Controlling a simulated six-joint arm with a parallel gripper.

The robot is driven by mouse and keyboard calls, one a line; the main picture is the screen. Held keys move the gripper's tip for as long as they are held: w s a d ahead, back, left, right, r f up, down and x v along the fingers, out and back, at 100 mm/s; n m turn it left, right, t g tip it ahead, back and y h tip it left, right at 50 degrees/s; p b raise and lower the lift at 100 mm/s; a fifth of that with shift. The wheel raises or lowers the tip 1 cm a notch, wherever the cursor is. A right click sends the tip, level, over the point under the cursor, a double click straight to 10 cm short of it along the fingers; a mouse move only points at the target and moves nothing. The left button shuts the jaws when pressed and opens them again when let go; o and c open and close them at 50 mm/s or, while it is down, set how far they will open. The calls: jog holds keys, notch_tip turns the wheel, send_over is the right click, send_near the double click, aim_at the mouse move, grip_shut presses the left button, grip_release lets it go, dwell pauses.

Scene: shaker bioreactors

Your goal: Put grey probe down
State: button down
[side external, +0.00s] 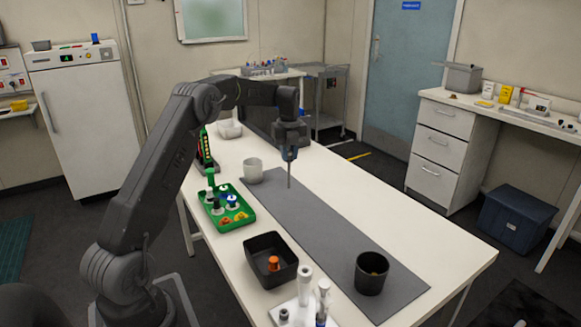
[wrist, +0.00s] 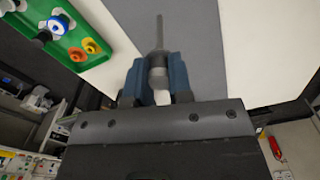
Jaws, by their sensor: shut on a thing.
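My gripper (side external: 289,154) is above the grey mat (side external: 262,205) on the white table, with its fingers pointing down. It is shut on the grey probe (side external: 289,175), a thin rod that hangs upright below the fingers. In the wrist view the blue fingers (wrist: 158,76) close on the probe's thicker grey end, and its thin shaft (wrist: 159,32) reaches out beyond them over the mat. In the side view the probe's tip appears close to the mat; I cannot tell whether it touches.
A green tray (side external: 242,222) with several coloured parts stands left of the mat. A black bin (side external: 252,262) with an orange piece and a dark cup (side external: 358,278) stand nearer the front. The mat's middle is clear.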

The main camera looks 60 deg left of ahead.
aim_at(289, 170)
jog(key=shift+w+d+f, duration=0.1)
jog(key=shift+w+f, duration=0.05)
jog(key=shift+f, duration=2)
jog(key=shift+f, duration=0.1)
jog(key=c, duration=1)
grip_release()
jog(key=shift+c, duration=0.2)
